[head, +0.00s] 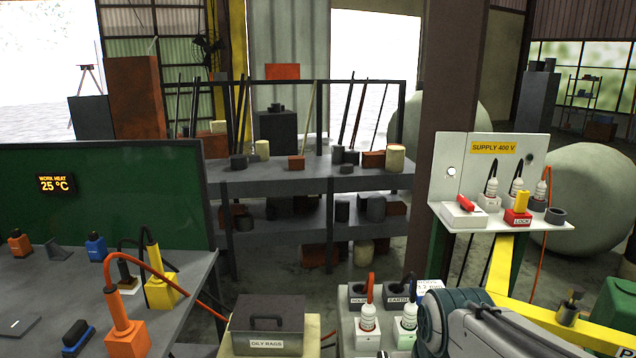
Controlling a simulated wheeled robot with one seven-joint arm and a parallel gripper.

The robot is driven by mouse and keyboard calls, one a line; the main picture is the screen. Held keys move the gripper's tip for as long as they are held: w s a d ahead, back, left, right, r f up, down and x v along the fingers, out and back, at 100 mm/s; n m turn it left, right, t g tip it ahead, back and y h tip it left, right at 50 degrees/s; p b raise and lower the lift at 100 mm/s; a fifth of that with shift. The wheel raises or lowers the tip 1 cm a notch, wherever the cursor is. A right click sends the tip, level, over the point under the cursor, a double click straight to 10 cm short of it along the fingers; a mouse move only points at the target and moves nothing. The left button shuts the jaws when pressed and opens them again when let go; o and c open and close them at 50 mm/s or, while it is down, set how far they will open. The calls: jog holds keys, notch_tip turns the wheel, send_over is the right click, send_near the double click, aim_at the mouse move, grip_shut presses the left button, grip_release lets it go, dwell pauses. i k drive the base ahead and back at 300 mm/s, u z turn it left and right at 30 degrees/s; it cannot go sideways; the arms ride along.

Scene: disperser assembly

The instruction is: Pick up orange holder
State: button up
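An orange block (127,336) with an upright orange plug-like top and an orange cable stands at the front of the grey table on the left. A smaller orange piece (19,244) sits near the back left of the same table. I cannot tell which of the two is the orange holder. My arm enters at the bottom right, well apart from both. My gripper is not in view.
On the grey table (60,290) stand a yellow block (162,290) with a cable, a blue piece (96,248) and a dark blue piece (76,335). An "OILY RAGS" box (268,325) and a socket board (347,325) stand right of it. A supply panel (455,170) is at the right.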

aim_at(123, 327)
jog(key=u, duration=1.6)
